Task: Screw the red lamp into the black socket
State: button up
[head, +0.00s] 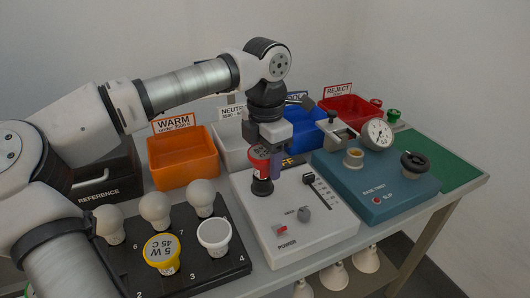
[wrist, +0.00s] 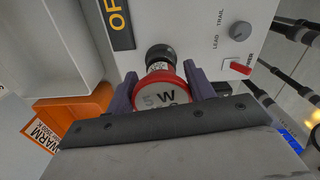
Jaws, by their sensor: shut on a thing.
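The red lamp (head: 259,163) has a red body and a pale face with printed letters, which shows in the wrist view (wrist: 178,103). My gripper (head: 265,160) is shut on it, with a purple finger on each side in the wrist view (wrist: 162,82). The black socket (head: 262,187) stands on top of the white power box, directly under the lamp; it also shows in the wrist view (wrist: 160,54). The lamp looks upright and in line with the socket, its lower end at the socket mouth. I cannot tell how deep it sits.
The white box (head: 325,225) carries a red power switch (head: 282,229), a knob and a slider. A teal gauge station (head: 345,190) stands to the right. A black rack (head: 200,268) with several bulbs is at front left. Orange (head: 183,160), white, blue and red (head: 350,108) bins stand behind.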

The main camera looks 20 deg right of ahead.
jog(key=m, duration=0.2)
jog(key=m+p, duration=0.1)
jog(key=m, duration=0.1)
jog(key=shift+s+m, duration=0.3)
jog(key=shift+s, duration=0.1)
jog(key=m+p, duration=0.1)
jog(key=m, duration=0.4)
jog(key=shift+s, duration=0.15)
jog(key=m, duration=0.2)
jog(key=m+p, duration=0.1)
jog(key=m, duration=0.2)
jog(key=shift+s+a+f+m, duration=0.15)
jog(key=shift+a+m, duration=0.05)
jog(key=shift+m, duration=0.1)
jog(key=m, duration=0.4)
jog(key=shift+s+a+m, duration=0.1)
jog(key=shift+m, duration=0.2)
jog(key=o, duration=0.8)
jog(key=shift+o, duration=0.2)
